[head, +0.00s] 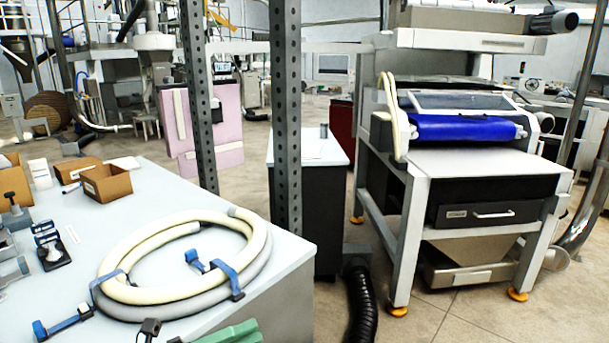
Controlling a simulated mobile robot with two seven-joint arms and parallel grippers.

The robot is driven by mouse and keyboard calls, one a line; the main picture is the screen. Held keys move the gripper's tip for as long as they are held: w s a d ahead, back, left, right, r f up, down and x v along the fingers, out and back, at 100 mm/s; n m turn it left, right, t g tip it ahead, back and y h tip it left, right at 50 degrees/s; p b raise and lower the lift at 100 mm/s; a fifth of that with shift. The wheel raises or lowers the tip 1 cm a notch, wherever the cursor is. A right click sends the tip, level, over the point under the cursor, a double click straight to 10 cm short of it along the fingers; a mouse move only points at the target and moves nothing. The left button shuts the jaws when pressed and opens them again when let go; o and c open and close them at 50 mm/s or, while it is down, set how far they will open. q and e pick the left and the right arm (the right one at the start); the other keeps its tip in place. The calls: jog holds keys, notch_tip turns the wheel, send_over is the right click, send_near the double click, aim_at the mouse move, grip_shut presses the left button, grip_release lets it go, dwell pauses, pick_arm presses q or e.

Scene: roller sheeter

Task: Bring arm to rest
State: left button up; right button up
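My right gripper is not in view. A coiled cream and grey hose (190,291) with blue straps lies on the table to the right of my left gripper.
Small brown boxes (107,183) stand at the table's back left. Perforated dark posts (286,120) rise beyond the table. The roller sheeter with its blue roller (462,128) stands at right. A black corrugated hose (361,300) is on the floor. A green object (230,334) shows at the bottom edge.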

pick_arm(q)
jog(key=s+a+f+n+t+y+p, duration=0.1)
jog(key=a+f+n+t+y, duration=0.25)
jog(key=f+n+y, duration=0.55)
jog(key=s+a+f+n+t+y, duration=0.1)
jog(key=a+f+n+t+y, duration=0.25)
jog(key=f+n, duration=0.65)
jog(key=s+f+n+g+y, duration=0.3)
jog(key=s+f+n+g, duration=0.3)
jog(key=s+f+n, duration=0.5)
jog(key=s+f, duration=0.1)
jog(key=s, duration=0.2)
jog(key=shift+s+f+n, duration=0.25)
jog(key=shift+s+n, duration=0.05)
jog(key=shift+s, duration=0.1)
jog(key=shift+a, duration=0.15)
